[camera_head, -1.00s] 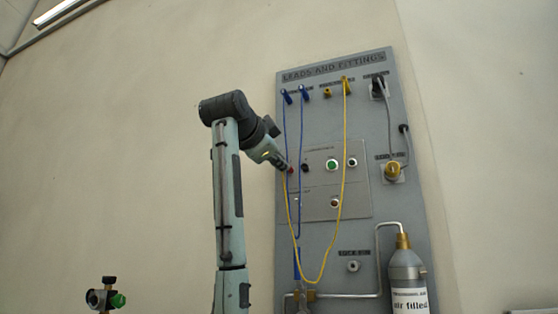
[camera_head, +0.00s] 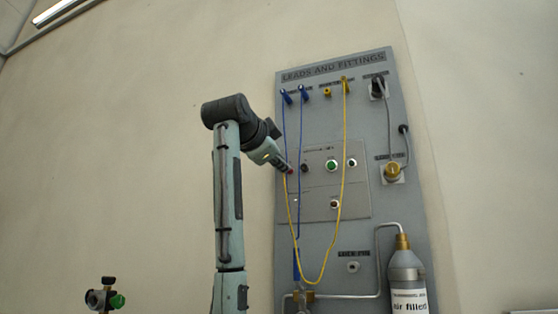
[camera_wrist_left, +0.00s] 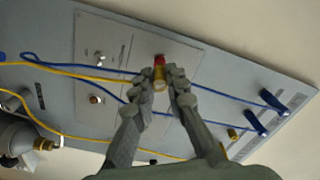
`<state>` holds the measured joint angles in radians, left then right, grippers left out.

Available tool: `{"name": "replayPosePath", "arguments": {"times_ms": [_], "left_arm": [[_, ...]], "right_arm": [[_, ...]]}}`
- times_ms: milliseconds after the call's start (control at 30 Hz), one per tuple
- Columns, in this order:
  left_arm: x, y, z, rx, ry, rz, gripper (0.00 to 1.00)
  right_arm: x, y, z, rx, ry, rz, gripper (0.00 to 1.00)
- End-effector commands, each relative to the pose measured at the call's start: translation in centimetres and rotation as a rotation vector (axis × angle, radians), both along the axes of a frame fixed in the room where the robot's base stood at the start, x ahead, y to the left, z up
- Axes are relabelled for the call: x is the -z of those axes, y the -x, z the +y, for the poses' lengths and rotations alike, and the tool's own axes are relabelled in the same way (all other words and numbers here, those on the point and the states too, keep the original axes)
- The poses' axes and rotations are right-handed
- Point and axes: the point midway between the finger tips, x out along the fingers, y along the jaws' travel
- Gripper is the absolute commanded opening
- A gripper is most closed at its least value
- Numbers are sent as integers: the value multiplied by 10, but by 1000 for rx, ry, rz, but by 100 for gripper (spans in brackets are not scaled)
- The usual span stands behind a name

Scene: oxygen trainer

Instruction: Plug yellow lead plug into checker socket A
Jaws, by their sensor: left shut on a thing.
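My left gripper (camera_head: 284,168) is at the left edge of the checker panel (camera_head: 318,205) on the grey board. In the left wrist view, its two fingers (camera_wrist_left: 162,80) are shut on the yellow lead plug (camera_wrist_left: 159,84). The red socket (camera_wrist_left: 159,60) lies just beyond the plug's tip; I cannot tell whether they touch. The red socket also shows in the head view (camera_head: 290,171), with a black socket (camera_head: 305,168) to its right. Socket lettering is too small to read. The yellow lead (camera_head: 342,170) hangs in a loop from the top of the board. My right gripper is not in view.
Blue leads (camera_head: 301,150) hang close by the left gripper. A green button (camera_head: 331,165) sits on the panel. A bottle (camera_head: 407,272) and bent pipe (camera_head: 378,250) stand at the lower right. Clear wall lies left of the board.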

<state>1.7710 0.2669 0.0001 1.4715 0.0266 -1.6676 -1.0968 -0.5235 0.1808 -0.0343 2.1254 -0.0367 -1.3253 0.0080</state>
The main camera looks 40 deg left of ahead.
Motion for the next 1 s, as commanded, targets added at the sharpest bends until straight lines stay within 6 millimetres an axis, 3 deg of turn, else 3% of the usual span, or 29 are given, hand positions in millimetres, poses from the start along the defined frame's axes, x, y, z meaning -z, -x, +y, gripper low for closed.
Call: {"name": "replayPosePath", "arguments": {"times_ms": [900, 933, 1000], "left_arm": [[-1, -18, 5, -1, 0, -1, 0], [0, -19, 5, -1, 0, -1, 14], [0, -18, 5, -1, 0, -2, 23]], "right_arm": [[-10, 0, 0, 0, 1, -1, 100], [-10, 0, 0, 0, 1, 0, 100], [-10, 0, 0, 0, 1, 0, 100]]}}
